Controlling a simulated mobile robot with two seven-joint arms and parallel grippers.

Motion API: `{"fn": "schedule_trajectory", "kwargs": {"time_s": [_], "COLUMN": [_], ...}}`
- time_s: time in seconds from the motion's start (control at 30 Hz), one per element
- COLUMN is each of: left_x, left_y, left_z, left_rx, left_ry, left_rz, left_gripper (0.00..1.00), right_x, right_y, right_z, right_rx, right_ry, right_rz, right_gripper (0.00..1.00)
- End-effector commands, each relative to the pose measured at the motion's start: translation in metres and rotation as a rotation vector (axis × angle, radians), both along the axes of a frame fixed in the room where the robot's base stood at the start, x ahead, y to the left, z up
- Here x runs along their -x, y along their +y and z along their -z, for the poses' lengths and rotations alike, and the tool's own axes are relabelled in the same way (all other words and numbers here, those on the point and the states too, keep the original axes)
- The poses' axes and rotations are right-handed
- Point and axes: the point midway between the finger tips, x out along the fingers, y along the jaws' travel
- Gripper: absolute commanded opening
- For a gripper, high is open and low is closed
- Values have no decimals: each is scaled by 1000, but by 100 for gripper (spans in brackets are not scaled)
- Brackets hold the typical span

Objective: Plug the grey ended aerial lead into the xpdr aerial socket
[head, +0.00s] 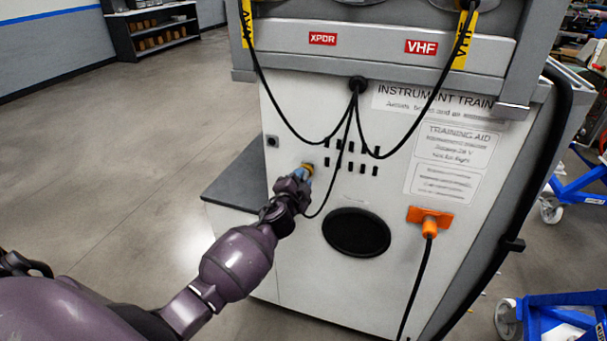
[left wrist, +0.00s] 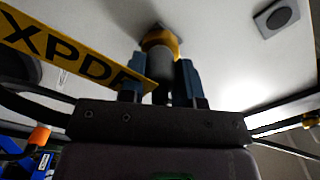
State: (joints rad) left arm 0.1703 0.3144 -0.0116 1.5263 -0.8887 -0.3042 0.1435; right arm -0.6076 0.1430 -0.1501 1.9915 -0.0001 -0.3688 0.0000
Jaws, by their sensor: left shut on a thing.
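My left gripper (head: 303,173) is close to the white front panel of the trainer stand, below the red XPDR label (head: 322,38). In the left wrist view its blue fingers (left wrist: 159,80) are shut on the aerial lead's plug (left wrist: 160,42), which has a yellow collar. A yellow tag marked XPDR (left wrist: 75,50) hangs beside the plug. The plug's far end points at the white panel; I cannot tell whether it touches. A thin black lead (head: 320,208) loops from near the gripper up to the panel's grommet. My right gripper is out of view.
Two other leads with yellow tags (head: 247,22) (head: 465,40) run up to the top shelf, the right one marked VHF. An orange plug (head: 430,225) sits at the panel's lower right. A dark ledge (head: 235,180) juts out left. Floor is clear at left.

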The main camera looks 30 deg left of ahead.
Motion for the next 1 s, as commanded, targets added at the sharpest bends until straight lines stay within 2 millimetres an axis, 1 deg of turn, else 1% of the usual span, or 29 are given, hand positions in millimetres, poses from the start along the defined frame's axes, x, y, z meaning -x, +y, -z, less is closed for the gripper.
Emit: {"fn": "schedule_trajectory", "kwargs": {"time_s": [0.2,0.5,0.8,1.0], "left_x": [5,10,12,19], "left_y": [-1,-3,-3,-5], "left_z": [0,0,0,1], "left_rx": [1,1,0,0], "left_ry": [1,1,1,1], "left_rz": [1,1,1,1], "left_gripper": [0,0,0,0], "right_x": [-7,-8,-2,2], "right_y": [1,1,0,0], "right_z": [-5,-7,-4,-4], "right_rx": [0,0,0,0], "right_ry": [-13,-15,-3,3], "right_rz": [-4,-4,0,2], "right_gripper": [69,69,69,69]}}
